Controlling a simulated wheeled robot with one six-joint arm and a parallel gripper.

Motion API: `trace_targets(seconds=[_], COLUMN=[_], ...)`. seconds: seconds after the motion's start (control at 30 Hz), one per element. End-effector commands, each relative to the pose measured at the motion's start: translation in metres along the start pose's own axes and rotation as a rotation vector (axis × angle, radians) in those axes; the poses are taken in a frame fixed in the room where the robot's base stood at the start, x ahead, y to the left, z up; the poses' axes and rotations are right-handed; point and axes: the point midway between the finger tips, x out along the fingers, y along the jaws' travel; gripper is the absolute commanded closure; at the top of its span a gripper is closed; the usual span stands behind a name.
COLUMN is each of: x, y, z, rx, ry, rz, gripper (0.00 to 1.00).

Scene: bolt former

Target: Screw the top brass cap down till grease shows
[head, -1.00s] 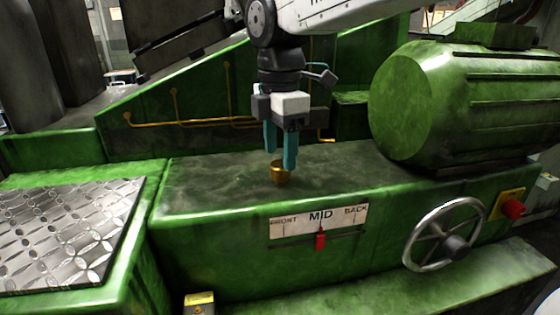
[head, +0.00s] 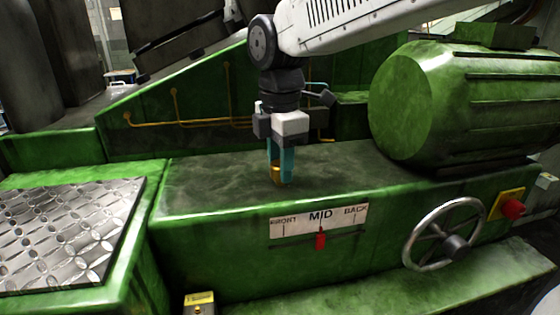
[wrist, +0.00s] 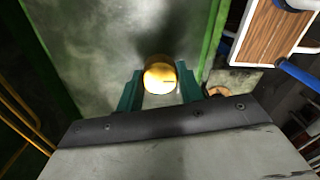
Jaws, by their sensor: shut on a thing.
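The brass cap (head: 273,172) stands on the flat top of the green machine in the head view, mostly hidden behind my fingers. In the wrist view the round top of the brass cap (wrist: 160,76) sits between the two teal fingertips. My gripper (head: 280,172) points straight down over the cap and is shut on it, one finger on each side; it also shows in the wrist view (wrist: 161,89). I see no grease around the cap, though its base is hidden.
A large green motor housing (head: 450,105) stands right of my gripper. A spoked handwheel (head: 444,234), a red button (head: 512,209) and a FRONT-MID-BACK scale (head: 318,221) are on the front. Brass pipes (head: 190,123) run behind. The machine top left of the cap is clear.

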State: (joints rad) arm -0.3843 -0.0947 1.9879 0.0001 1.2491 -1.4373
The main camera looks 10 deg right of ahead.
Motion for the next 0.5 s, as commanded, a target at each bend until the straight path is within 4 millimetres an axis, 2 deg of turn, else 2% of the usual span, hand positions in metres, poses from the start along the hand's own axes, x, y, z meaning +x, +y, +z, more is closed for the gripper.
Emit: trace_targets(seconds=[0.27, 0.5], x=[-0.0007, -0.0009], y=[0.0006, 0.0007], z=[0.0001, 0.0001], rx=[0.117, 0.321], ry=[0.0, 0.0], rz=[0.002, 0.003], gripper=[0.86, 0.86])
